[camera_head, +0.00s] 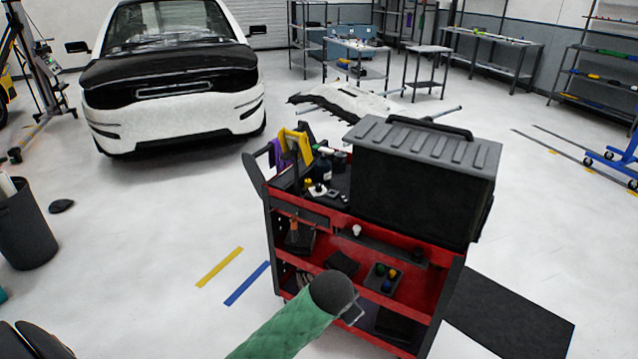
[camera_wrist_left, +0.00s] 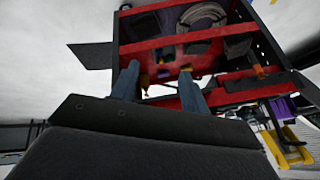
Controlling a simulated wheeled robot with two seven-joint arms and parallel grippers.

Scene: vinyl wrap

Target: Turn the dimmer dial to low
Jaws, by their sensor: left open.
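I cannot pick out the dimmer dial for certain. A dark strip on the red cart's upper shelf carries a small white knob (camera_head: 356,231) and a dark knob (camera_head: 418,254). A small box with green, yellow and blue knobs (camera_head: 382,278) sits on the shelf below. My left arm, in a green sleeve, reaches up from the bottom to the cart's front. Its left gripper (camera_head: 354,313) is mostly hidden by its dark wrist. In the left wrist view, the left gripper (camera_wrist_left: 159,88) has two fingers spread apart with nothing between them. My right gripper is not in view.
The red cart (camera_head: 448,290) bears a large black case (camera_head: 420,190), bottles and a yellow tool (camera_head: 298,146). A white car (camera_head: 175,85) and a bin (camera_head: 25,228) stand left.

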